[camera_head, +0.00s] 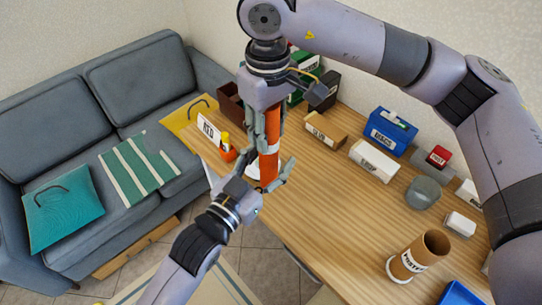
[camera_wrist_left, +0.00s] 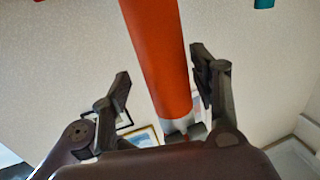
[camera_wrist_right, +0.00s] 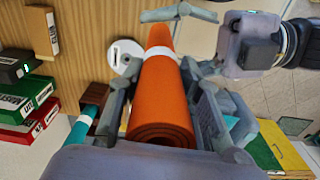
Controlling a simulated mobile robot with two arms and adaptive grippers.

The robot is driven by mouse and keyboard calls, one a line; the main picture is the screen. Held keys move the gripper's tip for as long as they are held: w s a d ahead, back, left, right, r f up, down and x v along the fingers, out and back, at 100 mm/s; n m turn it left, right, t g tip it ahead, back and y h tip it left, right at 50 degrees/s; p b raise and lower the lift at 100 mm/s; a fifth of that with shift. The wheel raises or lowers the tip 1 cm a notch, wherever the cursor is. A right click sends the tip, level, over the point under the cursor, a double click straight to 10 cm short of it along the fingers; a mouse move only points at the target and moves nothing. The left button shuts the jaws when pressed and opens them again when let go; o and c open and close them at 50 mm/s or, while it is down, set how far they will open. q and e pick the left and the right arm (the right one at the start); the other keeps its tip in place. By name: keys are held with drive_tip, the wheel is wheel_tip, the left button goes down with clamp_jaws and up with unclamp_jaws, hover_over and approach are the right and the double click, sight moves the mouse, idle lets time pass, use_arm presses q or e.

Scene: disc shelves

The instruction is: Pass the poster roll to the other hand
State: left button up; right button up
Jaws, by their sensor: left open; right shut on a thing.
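The poster roll (camera_head: 271,135) is an orange tube with a white band, held upright above the wooden table. My right gripper (camera_head: 266,140) comes from above and is shut around its upper part. The right wrist view shows the roll (camera_wrist_right: 163,100) between those fingers (camera_wrist_right: 160,72). My left gripper (camera_head: 266,182) is open at the roll's lower end, one finger on either side. In the left wrist view the roll (camera_wrist_left: 158,50) passes between the spread left fingers (camera_wrist_left: 163,78), with gaps on both sides. A brown cylindrical holder labelled POSTER (camera_head: 413,258) stands at the table's front right.
The table (camera_head: 330,215) has clear room in its middle. Labelled boxes, including a blue one (camera_head: 389,131), and a grey round pot (camera_head: 423,193) line the back. An orange bottle (camera_head: 227,152) stands left of the roll. A grey sofa (camera_head: 140,85) is at left.

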use_arm(q)
drive_tip(key=shift+w+d, duration=0.1)
drive_tip(key=shift+w, duration=0.05)
drive_tip(key=shift+d, duration=0.1)
drive_tip(key=c, duration=1.2)
use_arm(e)
drive_tip(key=shift+a, duration=0.1)
use_arm(q)
drive_tip(key=shift+c, duration=0.2)
use_arm(e)
drive_tip(key=o, duration=1.3)
